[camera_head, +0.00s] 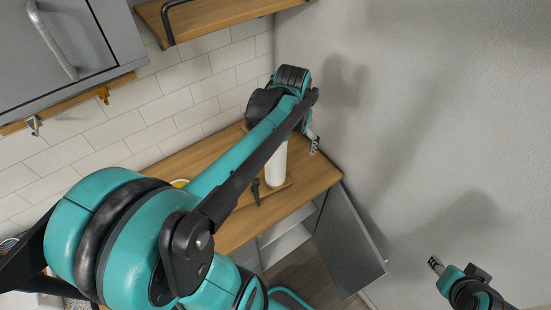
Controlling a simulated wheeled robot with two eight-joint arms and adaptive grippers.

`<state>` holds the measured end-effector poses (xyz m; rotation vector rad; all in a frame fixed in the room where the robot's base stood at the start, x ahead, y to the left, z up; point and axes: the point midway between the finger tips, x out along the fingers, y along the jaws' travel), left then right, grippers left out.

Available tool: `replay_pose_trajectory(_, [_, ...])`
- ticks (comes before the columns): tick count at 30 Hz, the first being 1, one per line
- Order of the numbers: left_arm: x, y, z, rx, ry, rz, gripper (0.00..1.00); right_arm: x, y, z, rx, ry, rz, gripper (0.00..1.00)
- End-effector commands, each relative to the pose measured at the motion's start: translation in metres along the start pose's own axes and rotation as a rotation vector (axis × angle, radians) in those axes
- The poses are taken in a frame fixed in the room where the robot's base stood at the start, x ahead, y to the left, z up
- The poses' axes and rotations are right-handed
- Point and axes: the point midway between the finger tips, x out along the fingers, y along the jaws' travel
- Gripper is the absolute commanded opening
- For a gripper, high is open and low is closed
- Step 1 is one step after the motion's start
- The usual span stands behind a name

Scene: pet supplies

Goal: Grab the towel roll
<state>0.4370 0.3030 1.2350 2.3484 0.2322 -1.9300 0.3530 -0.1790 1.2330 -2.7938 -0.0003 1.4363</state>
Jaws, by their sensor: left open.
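The towel roll (276,165) is a white upright cylinder on the wooden counter near the right wall. My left arm passes in front of it and hides its upper part. My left gripper (314,142) is open at the end of that arm, just right of the roll in the picture. I cannot tell whether it touches the roll. My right gripper (436,264) is at the lower right in front of the grey wall, away from the roll; its jaw state is unclear.
The wooden counter (318,175) ends at the grey wall. A small dark object (255,191) stands near the roll. An open grey cabinet door (345,243) juts out below. A wooden shelf (225,14) and a grey wall cabinet (65,45) are above.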

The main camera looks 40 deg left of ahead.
Motion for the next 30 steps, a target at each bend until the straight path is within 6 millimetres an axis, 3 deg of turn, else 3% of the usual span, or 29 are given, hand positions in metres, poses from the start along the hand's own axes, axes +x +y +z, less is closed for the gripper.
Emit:
replay_pose_trajectory(3, [0.020,-0.035,-0.019,-0.043,-0.093,0.002,0.92,0.000,0.000,0.000,0.000,0.000,0.000,0.43])
replay_pose_trajectory(9, [0.042,-0.066,-0.029,-0.076,-0.182,0.014,0.92,0.000,0.000,0.000,0.000,0.000,0.000,0.43])
replay_pose_trajectory(30, [0.121,-0.074,-0.014,-0.080,-0.198,0.016,0.92,0.005,0.000,0.004,0.000,0.000,0.000,0.43])
